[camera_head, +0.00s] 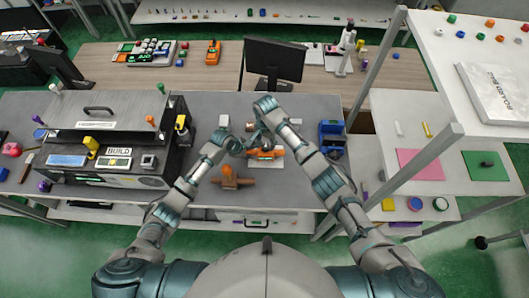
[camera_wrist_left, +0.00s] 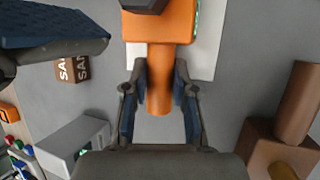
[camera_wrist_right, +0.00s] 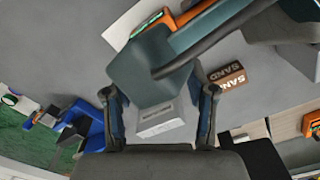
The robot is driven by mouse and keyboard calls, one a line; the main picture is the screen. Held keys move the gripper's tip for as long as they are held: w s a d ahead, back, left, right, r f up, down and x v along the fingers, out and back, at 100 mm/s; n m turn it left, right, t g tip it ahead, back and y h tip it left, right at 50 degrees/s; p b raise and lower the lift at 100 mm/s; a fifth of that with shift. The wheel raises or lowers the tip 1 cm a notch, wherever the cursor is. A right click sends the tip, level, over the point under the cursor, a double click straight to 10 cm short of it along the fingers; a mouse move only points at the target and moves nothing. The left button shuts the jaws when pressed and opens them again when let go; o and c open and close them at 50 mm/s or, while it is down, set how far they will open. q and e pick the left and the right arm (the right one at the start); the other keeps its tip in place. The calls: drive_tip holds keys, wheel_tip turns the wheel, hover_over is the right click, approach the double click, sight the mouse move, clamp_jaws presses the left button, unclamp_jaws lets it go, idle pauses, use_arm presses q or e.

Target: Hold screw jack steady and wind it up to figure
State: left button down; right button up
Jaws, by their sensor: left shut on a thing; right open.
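The orange screw jack (camera_head: 266,154) lies over a white plate on the grey bench. In the left wrist view its orange body (camera_wrist_left: 160,28) has a round orange bar sticking out toward me, with a green-lit strip along one side. My left gripper (camera_head: 236,147) is shut on that bar, one finger each side, as the left wrist view (camera_wrist_left: 160,100) shows. My right gripper (camera_head: 262,108) is open beyond the jack. In the right wrist view its fingers (camera_wrist_right: 162,108) are apart; a teal arm part hides much of the jack (camera_wrist_right: 175,20). Any figure is unreadable.
A brown fixture (camera_head: 230,180) with an orange top stands nearer me. A SAND block (camera_wrist_left: 72,68) and a white box (camera_wrist_left: 72,145) lie beyond the jack. A blue machine (camera_head: 332,138) stands to the right, a black BUILD console (camera_head: 115,165) to the left.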

sight(265, 146)
use_arm(q)
drive_tip(key=shift+f, duration=0.15)
use_arm(e)
drive_tip(key=shift+f, duration=2.3)
use_arm(q)
drive_tip(key=shift+s+d, duration=0.1)
use_arm(e)
drive_tip(key=shift+s+d, duration=0.1)
drive_tip(key=shift+d, duration=0.05)
clamp_jaws()
drive_tip(key=shift+c, duration=0.5)
unclamp_jaws()
drive_tip(key=shift+f, duration=0.1)
drive_tip(key=shift+o, duration=0.5)
drive_tip(key=shift+r, duration=2.65)
drive_tip(key=shift+r, duration=0.1)
